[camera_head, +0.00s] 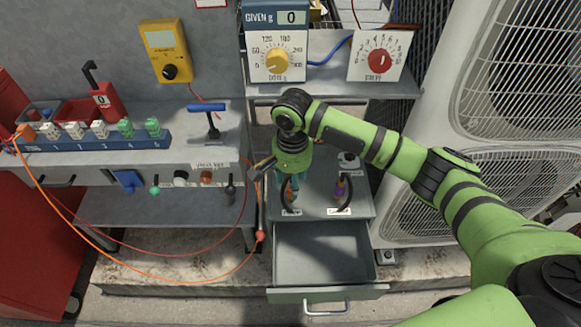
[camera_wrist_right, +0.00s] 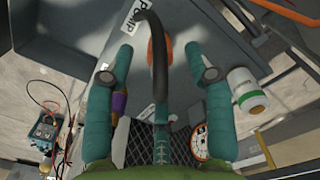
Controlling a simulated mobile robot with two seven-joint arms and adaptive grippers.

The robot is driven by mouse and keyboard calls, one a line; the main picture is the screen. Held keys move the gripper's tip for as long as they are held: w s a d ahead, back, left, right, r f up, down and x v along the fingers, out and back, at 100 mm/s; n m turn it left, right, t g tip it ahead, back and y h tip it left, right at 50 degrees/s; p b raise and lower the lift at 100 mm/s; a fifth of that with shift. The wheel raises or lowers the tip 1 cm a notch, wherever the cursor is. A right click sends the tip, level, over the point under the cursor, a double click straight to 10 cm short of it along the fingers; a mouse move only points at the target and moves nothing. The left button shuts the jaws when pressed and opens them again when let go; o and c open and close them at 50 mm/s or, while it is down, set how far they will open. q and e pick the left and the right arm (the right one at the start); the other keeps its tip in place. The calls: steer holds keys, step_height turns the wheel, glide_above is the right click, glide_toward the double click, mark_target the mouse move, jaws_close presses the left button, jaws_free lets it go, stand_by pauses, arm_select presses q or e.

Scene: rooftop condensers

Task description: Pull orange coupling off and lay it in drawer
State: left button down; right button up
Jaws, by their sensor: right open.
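The orange coupling (camera_wrist_right: 157,50) shows in the right wrist view as an orange patch behind a black hose (camera_wrist_right: 156,75), near a PUMP label. My right gripper (camera_wrist_right: 159,52) is open, with its teal fingers on either side of the hose and the orange part. I cannot tell whether they touch. In the head view my right gripper (camera_head: 290,188) points down over the left hose on the cabinet top and mostly hides the coupling. The drawer (camera_head: 327,294) below is pulled open and looks empty. My left gripper is not in view.
A purple coupling (camera_head: 340,187) stands on the right hose. A white cylinder with a green band (camera_wrist_right: 246,98) is beside my right finger. A shelf with colored terminals (camera_head: 90,140) lies left. Red and orange wires (camera_head: 130,248) hang left of the drawer. Condensers (camera_head: 450,190) stand right.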

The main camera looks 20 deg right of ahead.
step_height(320, 180, down, 4)
steer(key=shift+r, duration=0.25)
steer(key=shift+f, duration=0.25)
steer(key=c, duration=1)
jaws_close()
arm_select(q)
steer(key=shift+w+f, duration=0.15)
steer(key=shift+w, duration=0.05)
